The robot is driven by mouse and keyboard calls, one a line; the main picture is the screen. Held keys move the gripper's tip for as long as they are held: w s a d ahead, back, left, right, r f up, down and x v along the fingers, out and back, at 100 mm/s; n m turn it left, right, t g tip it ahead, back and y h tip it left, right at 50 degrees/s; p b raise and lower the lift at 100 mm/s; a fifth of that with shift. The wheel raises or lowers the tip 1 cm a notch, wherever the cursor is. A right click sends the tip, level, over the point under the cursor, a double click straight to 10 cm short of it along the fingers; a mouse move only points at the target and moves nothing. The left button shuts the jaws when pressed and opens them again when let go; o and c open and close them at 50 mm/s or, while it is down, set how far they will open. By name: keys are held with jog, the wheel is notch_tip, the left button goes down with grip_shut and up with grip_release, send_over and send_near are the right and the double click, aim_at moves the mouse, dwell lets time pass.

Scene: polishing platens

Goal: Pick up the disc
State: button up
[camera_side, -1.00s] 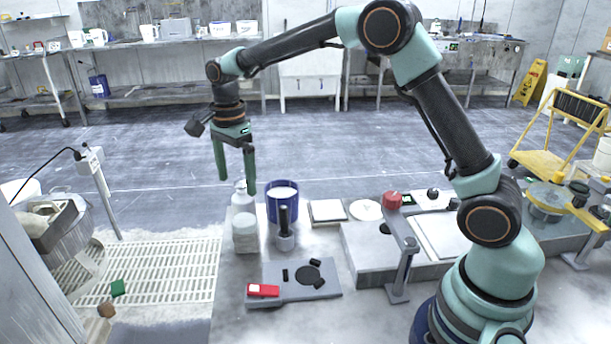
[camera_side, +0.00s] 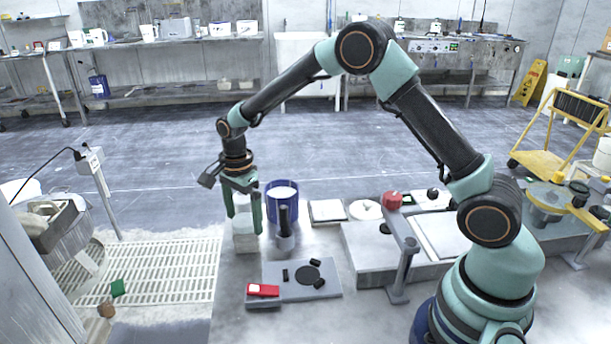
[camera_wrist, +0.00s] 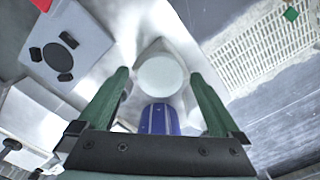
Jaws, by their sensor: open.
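A dark round disc (camera_side: 308,275) lies on a grey plate (camera_side: 275,291) on the bench, with small dark blocks around it. In the wrist view the disc (camera_wrist: 57,57) is at upper left, on the plate (camera_wrist: 88,58). My gripper (camera_side: 243,222) is open, its fingers pointing down, above and to the left of the plate, well apart from the disc. A white container (camera_side: 245,243) is partly hidden behind the fingers. In the wrist view its round white top (camera_wrist: 160,76) shows between the fingertips; I cannot tell how far below it is.
A red item (camera_side: 263,290) lies at the plate's left edge. A grey machine with a red knob (camera_side: 391,201) is to the right. A white grating (camera_side: 170,272) lies left.

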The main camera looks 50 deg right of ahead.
aim_at(244, 220)
jog(key=c, duration=1.5)
jog(key=shift+r, duration=0.2)
notch_tip(244, 220, up, 20)
jog(key=shift+f, duration=0.15)
